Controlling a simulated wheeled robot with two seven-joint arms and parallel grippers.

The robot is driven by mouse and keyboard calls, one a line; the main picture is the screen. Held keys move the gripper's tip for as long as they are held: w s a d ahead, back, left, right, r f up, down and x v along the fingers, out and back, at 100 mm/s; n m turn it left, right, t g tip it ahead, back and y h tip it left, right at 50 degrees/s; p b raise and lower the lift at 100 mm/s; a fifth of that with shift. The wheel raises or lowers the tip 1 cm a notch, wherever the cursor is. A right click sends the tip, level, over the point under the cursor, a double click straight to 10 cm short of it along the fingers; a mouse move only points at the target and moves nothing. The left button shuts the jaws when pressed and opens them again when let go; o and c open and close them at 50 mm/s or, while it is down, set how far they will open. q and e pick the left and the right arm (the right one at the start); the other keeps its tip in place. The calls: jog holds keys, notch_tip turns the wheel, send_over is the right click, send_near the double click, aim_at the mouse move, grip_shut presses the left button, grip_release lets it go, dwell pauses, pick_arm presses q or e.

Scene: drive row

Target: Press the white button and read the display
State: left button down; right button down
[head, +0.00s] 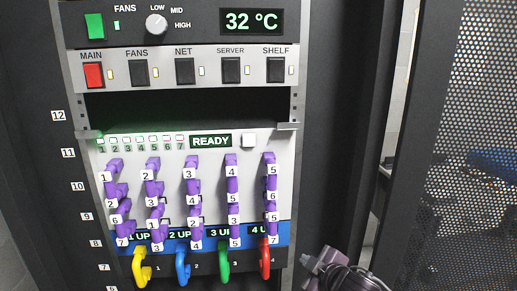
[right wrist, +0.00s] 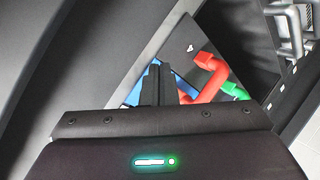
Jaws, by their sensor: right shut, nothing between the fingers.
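The display (head: 210,141) is dark with light letters that read "READY". My right gripper (head: 312,262) is low at the right edge of the rack in the head view, below and to the right of the button and well apart from it. In the right wrist view its dark fingers (right wrist: 156,84) are together with nothing between them; the button does not show there. My left gripper is in neither view.
Purple plugs (head: 231,185) fill the panel below the display. Yellow, blue, green and red cable loops (head: 265,258) stick out at the bottom; the red one (right wrist: 208,80) is near my right gripper. A perforated door (head: 470,110) stands open at right. The upper display (head: 251,21) reads "32 °C".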

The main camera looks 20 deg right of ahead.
jog(key=s+a+r+n+t+y, duration=0.1)
jog(key=r+n, duration=0.4)
jog(key=r, duration=0.5)
jog(key=s+a+r+n+t+y, duration=0.1)
jog(key=a+r+n+y, duration=0.2)
jog(key=r, duration=0.7)
jog(key=s+a+r+n+t+y, duration=0.1)
jog(key=r+n+y, duration=0.4)
jog(key=r, duration=0.5)
jog(key=shift+s+a+n, duration=0.6)
jog(key=shift+a+n, duration=0.2)
jog(key=shift+n, duration=0.4)
jog(key=p, duration=0.3)
send_near(244, 141)
jog(key=a, duration=0.3)
jog(key=w+p, duration=0.4)
jog(key=shift+w+r, duration=0.15)
jog(key=shift+w, duration=0.05)
jog(key=shift+w+d+p, duration=0.15)
jog(key=shift+w+p, duration=0.2)
jog(key=shift+w, duration=0.05)
